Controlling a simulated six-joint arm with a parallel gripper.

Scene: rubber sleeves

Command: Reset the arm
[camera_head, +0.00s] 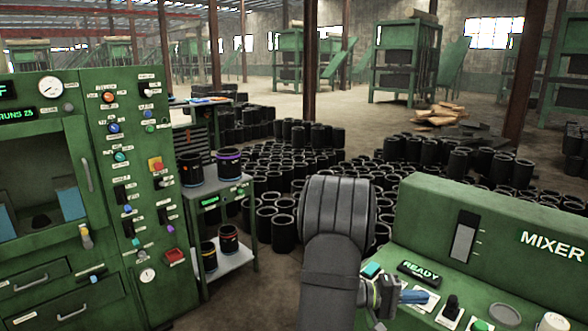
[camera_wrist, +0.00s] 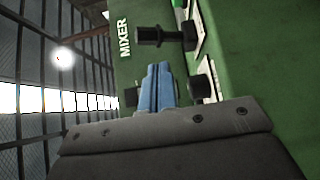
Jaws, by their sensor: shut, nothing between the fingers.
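My gripper (camera_head: 414,297) is at the lower right of the head view, beside the sloped control panel of the green mixer console (camera_head: 440,215). Its blue fingers are shut with nothing between them. In the wrist view the blue fingers (camera_wrist: 158,88) lie together and point toward the mixer's green face (camera_wrist: 235,60). A black knob (camera_wrist: 150,36) stands near the fingertips there. I cannot tell whether the fingers touch the panel. My dark arm bends down in front of the floor and hides part of it.
The mixer panel carries a READY display (camera_head: 418,272), a black joystick (camera_head: 451,307) and a green button (camera_head: 504,314). A green control cabinet (camera_head: 100,120) stands at left, next to a cart (camera_head: 215,190) holding sleeves. Many black sleeves (camera_head: 285,232) crowd the floor behind my arm.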

